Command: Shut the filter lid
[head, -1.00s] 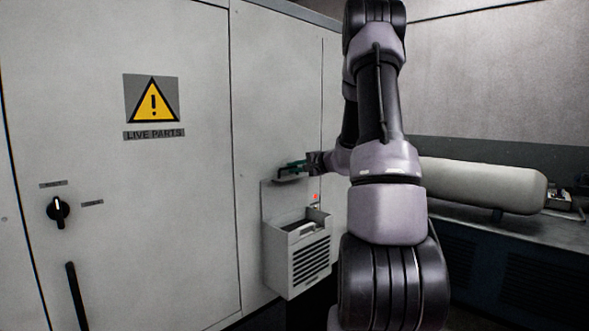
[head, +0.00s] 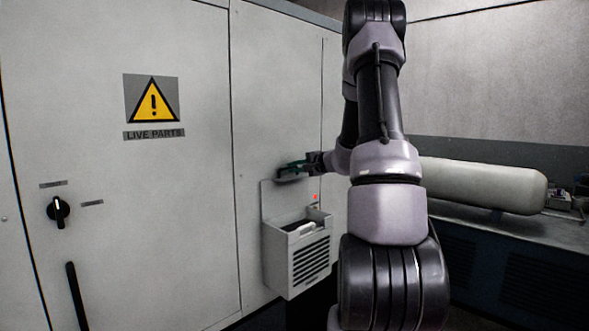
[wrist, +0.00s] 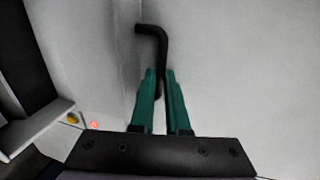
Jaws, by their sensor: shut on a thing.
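The filter box (head: 297,262) is a light grey unit with a slotted front, mounted on the cabinet wall. Its top is open and dark inside. A pale panel, which looks like the filter lid (head: 276,203), stands raised above the back of the box. My gripper (head: 292,170) is at the top edge of this panel. In the wrist view, the green fingers of my gripper (wrist: 160,98) are shut on a black bent handle (wrist: 157,42) in front of a pale surface. The handle's lower part is hidden between the fingers.
A small red light (head: 315,197) glows beside the box. The grey cabinet (head: 185,230) carries a warning sign (head: 152,102), a rotary switch (head: 59,208) and a black door handle (head: 76,296). A pale cylinder (head: 485,184) lies on a bench at the right. My arm blocks the middle.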

